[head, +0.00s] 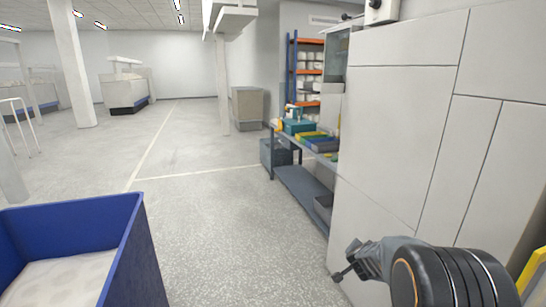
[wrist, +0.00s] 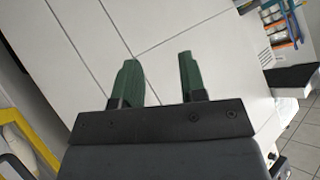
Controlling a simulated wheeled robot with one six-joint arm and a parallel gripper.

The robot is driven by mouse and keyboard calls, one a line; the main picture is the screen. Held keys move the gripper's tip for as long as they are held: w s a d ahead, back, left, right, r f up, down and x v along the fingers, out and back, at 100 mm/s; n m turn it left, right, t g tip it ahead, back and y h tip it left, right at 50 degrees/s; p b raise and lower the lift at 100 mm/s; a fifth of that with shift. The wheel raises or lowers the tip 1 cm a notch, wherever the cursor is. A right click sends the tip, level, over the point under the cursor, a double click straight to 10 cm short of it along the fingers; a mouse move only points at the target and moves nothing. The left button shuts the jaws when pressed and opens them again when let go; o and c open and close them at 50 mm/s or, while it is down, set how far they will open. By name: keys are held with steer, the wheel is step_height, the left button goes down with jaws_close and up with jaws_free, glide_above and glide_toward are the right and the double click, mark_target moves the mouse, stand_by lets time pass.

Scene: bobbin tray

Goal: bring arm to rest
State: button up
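My gripper (wrist: 158,75) shows in the wrist view with its two green fingers apart and nothing between them. A pale panelled cabinet front lies beyond the fingers. In the head view my gripper (head: 344,262) is at the lower right, small and seen from behind, in front of the white cabinet (head: 400,120). Part of my arm is at the lower right corner of that view. I cannot tell how far the fingers are from the cabinet.
A blue bin (head: 130,245) stands at the lower left. A workbench (head: 300,185) with bins and tools runs beside the cabinet. An orange shelf rack (head: 291,70) is behind it. The grey floor (head: 215,220) between bin and bench is clear. A white pillar (head: 70,65) stands at the left.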

steer(key=s+a+r+n+g+y+p, duration=0.1)
steer(key=s+a+r+n+g+y, duration=0.15)
steer(key=s+a, duration=0.35)
steer(key=s+a+r+n+g+y+p, duration=0.2)
steer(key=s+a+n+y, duration=0.2)
steer(key=s+a, duration=0.25)
steer(key=s+r+n+g+h+p, duration=0.1)
steer(key=s+r+n+p, duration=0.1)
steer(key=s+r, duration=0.3)
steer(key=s+r+n+g+h+p, duration=0.1)
steer(key=s+r, duration=0.4)
steer(key=s, duration=0.5)
steer(key=shift+r+n+p, duration=0.2)
steer(key=shift+n+p, duration=0.35)
steer(key=shift+p, duration=0.25)
steer(key=shift+a, duration=0.1)
